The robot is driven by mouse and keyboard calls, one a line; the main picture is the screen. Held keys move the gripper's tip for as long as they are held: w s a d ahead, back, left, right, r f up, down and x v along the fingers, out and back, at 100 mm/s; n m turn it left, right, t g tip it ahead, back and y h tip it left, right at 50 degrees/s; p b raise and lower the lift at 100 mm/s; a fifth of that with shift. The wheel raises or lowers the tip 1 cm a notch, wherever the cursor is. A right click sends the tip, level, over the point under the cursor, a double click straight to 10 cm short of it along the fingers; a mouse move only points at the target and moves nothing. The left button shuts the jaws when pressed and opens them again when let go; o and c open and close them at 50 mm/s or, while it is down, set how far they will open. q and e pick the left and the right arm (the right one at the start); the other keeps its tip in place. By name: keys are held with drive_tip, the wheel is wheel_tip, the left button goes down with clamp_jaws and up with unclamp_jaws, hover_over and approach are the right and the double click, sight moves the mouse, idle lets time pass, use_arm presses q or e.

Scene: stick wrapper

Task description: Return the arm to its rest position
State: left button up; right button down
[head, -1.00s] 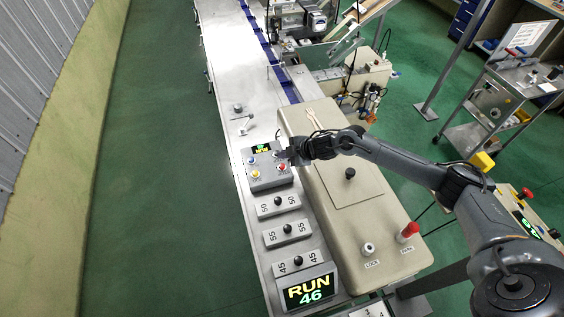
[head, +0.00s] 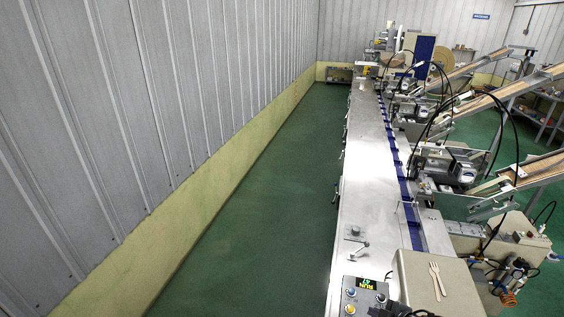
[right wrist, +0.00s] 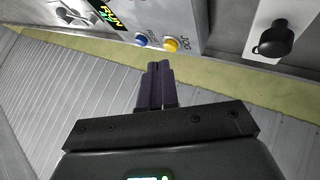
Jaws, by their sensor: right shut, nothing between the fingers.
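My right gripper (right wrist: 155,85) is shut and empty in the right wrist view, its two dark fingers side by side. It points toward the grey control box (right wrist: 185,22), with a gap that I cannot measure. A blue button (right wrist: 141,39) and a yellow JOG button (right wrist: 171,44) show on the box, along with part of a lit RUN display (right wrist: 107,14). In the head view only a dark piece of my right gripper (head: 402,310) shows at the bottom edge, beside the control box (head: 351,296). My left gripper is not in view.
A long steel machine bed (head: 372,180) runs away from me, with a blue conveyor strip (head: 404,185). Feeder ramps rise on the right. The green floor (head: 270,220) on the left is clear.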

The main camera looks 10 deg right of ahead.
drive_tip(key=s+a+r+m+h+p, duration=0.1)
drive_tip(key=s+a+r+m+p, duration=0.1)
drive_tip(key=s+a, duration=0.45)
drive_tip(key=s+a+r+m+p, duration=0.2)
drive_tip(key=s+a+p, duration=0.1)
drive_tip(key=s+a, duration=0.4)
drive_tip(key=s+d+r+m+g+h+p, duration=0.1)
drive_tip(key=s+r+m+g, duration=0.1)
drive_tip(key=s, duration=0.7)
drive_tip(key=s+d+r+m+g+p, duration=0.1)
drive_tip(key=s+r+m+g+p, duration=0.1)
drive_tip(key=s, duration=0.6)
wheel_tip(320, 180, up, 3)
drive_tip(key=m+g, duration=0.1)
drive_tip(key=m, duration=0.1)
drive_tip(key=shift+s+m+h, duration=0.35)
drive_tip(key=shift+m+h, duration=0.05)
